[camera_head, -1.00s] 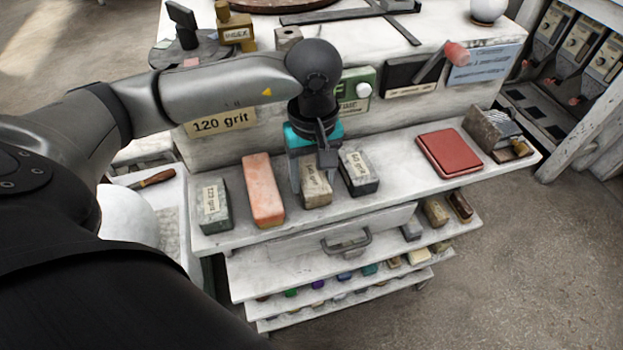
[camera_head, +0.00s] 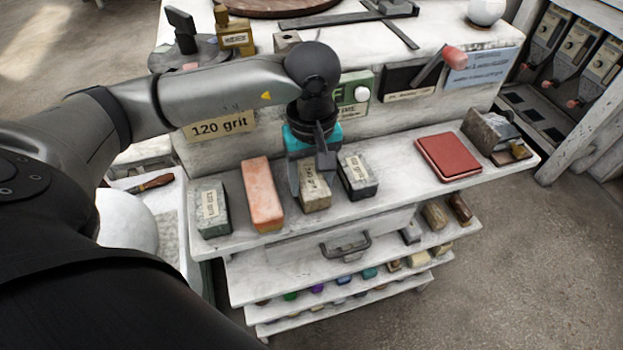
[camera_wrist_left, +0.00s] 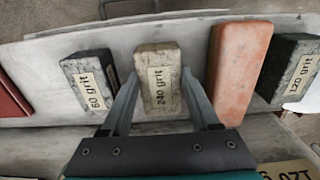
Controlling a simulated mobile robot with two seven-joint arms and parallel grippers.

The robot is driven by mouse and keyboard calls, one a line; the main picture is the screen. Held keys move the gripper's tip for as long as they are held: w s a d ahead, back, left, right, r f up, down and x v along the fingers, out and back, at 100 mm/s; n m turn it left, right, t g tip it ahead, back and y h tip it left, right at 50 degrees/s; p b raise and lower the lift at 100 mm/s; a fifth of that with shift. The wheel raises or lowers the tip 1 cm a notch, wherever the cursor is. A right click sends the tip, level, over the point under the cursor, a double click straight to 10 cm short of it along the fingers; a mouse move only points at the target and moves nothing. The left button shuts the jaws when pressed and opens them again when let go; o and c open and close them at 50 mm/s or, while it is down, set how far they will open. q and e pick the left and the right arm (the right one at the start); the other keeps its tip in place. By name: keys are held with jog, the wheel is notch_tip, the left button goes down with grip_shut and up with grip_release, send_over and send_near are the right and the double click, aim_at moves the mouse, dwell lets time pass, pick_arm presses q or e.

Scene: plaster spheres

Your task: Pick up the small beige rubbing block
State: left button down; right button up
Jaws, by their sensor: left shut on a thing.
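The small beige block (camera_head: 315,197) with a "240 grit" label sits on the white marble-like shelf (camera_head: 400,190), between an orange block and a dark grey block. My left gripper (camera_head: 311,178) reaches down over it and is shut on it. In the left wrist view, the beige block (camera_wrist_left: 159,60) lies between the two fingers of the left gripper (camera_wrist_left: 160,80), one against each long side. The fingers hide part of the block in the head view. The block still appears to rest on the shelf. My right gripper is not in view.
An orange block (camera_head: 262,194) stands close on the left, with a dark green block (camera_head: 211,209) beyond it. A dark grey "60 grit" block (camera_head: 357,177) stands close on the right. A red book-like pad (camera_head: 448,156) lies farther right, past free shelf room.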

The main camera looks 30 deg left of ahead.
aim_at(312, 182)
pick_arm(q)
notch_tip(312, 182, up, 20)
jog(key=p, duration=0.3)
jog(key=c, duration=0.7)
grip_release()
jog(key=shift+f, duration=0.1)
grip_shut()
